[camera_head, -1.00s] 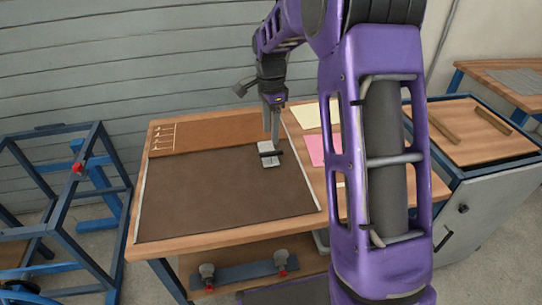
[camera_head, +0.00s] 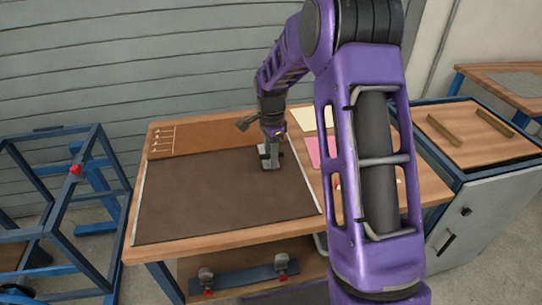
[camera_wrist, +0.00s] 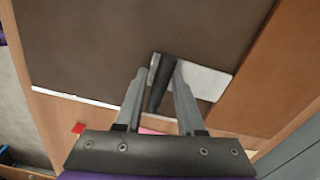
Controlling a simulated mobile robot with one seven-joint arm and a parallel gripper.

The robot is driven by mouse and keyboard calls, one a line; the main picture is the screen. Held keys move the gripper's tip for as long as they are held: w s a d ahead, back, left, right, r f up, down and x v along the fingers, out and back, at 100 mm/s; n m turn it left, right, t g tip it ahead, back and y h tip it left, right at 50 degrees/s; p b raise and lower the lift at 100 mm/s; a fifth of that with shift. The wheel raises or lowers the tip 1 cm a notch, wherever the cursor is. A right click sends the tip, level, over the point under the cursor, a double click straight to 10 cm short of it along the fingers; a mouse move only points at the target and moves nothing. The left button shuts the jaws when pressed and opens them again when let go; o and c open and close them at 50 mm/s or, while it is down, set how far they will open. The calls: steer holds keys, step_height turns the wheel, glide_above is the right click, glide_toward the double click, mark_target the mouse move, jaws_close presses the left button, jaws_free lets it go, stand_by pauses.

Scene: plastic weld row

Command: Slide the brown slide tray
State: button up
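The brown slide tray (camera_head: 225,200) is a flat dark brown panel on the wooden table, between two pale side rails. Near its back right corner is a black bar handle (camera_wrist: 160,85) on a whitish plate (camera_wrist: 205,80). My gripper (camera_head: 268,158) is down at this handle. In the wrist view, the fingers of my gripper (camera_wrist: 159,70) are apart, one on each side of the black bar. The right finger lies close along the bar; I cannot tell whether it touches. A gap shows on the left side.
A lighter brown strip (camera_head: 205,138) with white marks lies behind the tray. Pink (camera_head: 322,152) and cream (camera_head: 318,117) sheets lie right of the right rail. A blue frame (camera_head: 60,190) stands left of the table, a grey cabinet (camera_head: 450,210) on the right.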

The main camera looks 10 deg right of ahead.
jaws_close()
stand_by(1.1)
